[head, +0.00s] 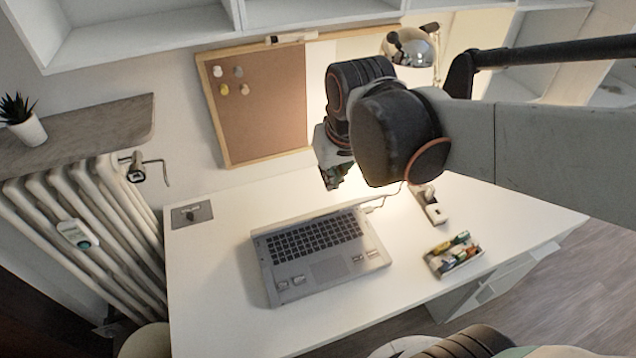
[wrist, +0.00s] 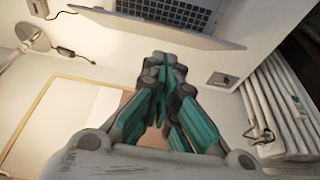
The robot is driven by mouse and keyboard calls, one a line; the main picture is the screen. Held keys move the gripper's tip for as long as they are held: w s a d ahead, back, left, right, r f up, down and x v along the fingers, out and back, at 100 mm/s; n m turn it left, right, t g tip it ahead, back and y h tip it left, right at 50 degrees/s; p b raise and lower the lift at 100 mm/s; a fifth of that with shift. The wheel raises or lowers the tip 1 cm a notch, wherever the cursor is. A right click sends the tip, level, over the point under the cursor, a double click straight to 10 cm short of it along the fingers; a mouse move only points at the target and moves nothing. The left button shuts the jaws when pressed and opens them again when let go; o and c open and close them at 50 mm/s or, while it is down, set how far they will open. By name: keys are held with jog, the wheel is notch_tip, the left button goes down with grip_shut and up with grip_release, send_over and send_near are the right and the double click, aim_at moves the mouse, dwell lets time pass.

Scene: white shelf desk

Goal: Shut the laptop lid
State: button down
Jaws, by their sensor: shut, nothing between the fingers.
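The grey laptop (head: 330,268) lies open on the white desk, its dark keyboard (head: 315,236) and touchpad exposed. Its lid shows only as a thin strip along the far edge, so I cannot tell its exact angle. In the wrist view the keyboard (wrist: 178,12) is at the top, with a grey strip, apparently the lid (wrist: 150,28), just below it. My gripper (head: 333,182) is above the desk, beyond the laptop's far edge in the head view, apart from it. In the wrist view my gripper (wrist: 163,68) is shut and empty, its fingertips close together below the strip.
A small tray of colourful items (head: 455,255) and a white power strip (head: 430,205) are right of the laptop. A cable runs from its far right corner. A grey plate (head: 192,214) is at the desk's far left. A corkboard (head: 262,110) and chrome lamp (head: 410,48) stand behind.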

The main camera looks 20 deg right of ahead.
jog(key=w+g+p, duration=0.4)
jog(key=w, duration=0.4)
jog(key=shift+g, duration=0.5)
jog(key=f+b, duration=0.1)
jog(key=f, duration=0.2)
jog(key=s+f+b, duration=0.1)
jog(key=f, duration=0.3)
jog(key=s+f+b, duration=0.1)
jog(key=f, duration=0.3)
jog(key=shift+s+f, duration=0.1)
jog(key=shift+f, duration=0.15)
jog(key=shift+s+f, duration=0.3)
jog(key=shift+s, duration=0.25)
jog(key=s+f+t+b, duration=0.1)
jog(key=s+f+b, duration=0.2)
jog(key=s+f, duration=0.1)
jog(key=shift+s, duration=0.75)
jog(key=shift+r, duration=0.1)
